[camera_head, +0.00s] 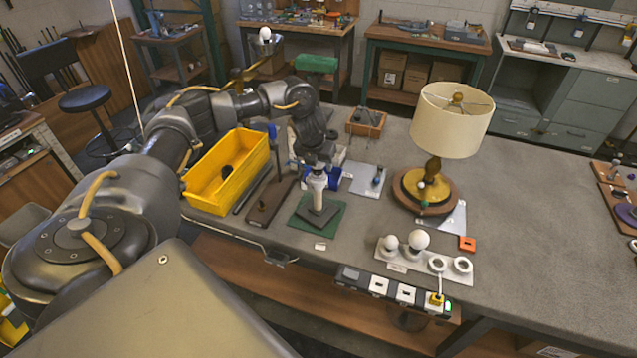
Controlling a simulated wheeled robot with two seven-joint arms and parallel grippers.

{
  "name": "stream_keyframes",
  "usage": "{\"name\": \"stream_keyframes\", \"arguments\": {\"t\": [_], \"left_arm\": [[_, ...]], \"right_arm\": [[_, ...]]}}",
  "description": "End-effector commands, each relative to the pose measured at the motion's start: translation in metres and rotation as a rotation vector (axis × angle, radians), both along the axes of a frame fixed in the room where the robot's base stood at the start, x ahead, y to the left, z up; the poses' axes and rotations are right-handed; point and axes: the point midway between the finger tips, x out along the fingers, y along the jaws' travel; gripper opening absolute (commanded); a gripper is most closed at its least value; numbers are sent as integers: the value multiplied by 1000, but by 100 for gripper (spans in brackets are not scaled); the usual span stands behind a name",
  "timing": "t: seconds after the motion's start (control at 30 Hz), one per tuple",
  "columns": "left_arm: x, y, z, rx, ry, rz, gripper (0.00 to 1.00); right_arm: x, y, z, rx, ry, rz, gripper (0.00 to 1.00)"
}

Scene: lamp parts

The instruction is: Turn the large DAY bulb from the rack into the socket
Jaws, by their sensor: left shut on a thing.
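My left gripper (317,166) points down over the green mat (332,225) and is shut on a white piece (318,184). This piece is upright, above a dark stand (316,213) on the mat. The fingers hide its top, and I cannot tell whether it is a bulb, the socket or both together. The white rack (453,276) stands at the table's front edge. It holds a larger white bulb (419,240) and a smaller one (391,242) at its left, with two empty round places at its right. My right gripper is not in view.
A yellow bin (228,172) stands left of the stand. A lamp with a cream shade (452,119) stands to the right on a round wooden base. A switch strip (391,290) runs along the front edge. The table's right part is mostly clear.

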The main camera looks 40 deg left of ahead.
Motion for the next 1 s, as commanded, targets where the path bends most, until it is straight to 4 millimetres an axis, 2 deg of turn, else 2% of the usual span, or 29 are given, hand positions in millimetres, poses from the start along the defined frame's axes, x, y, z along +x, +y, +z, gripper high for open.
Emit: {"name": "stream_keyframes", "arguments": {"t": [0.6, 1.0], "left_arm": [[1, -1, -2, -2, -1, -264, 34], [1, -2, 0, 0, 0, -304, 34]], "right_arm": [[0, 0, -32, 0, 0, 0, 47], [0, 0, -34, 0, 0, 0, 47]]}}
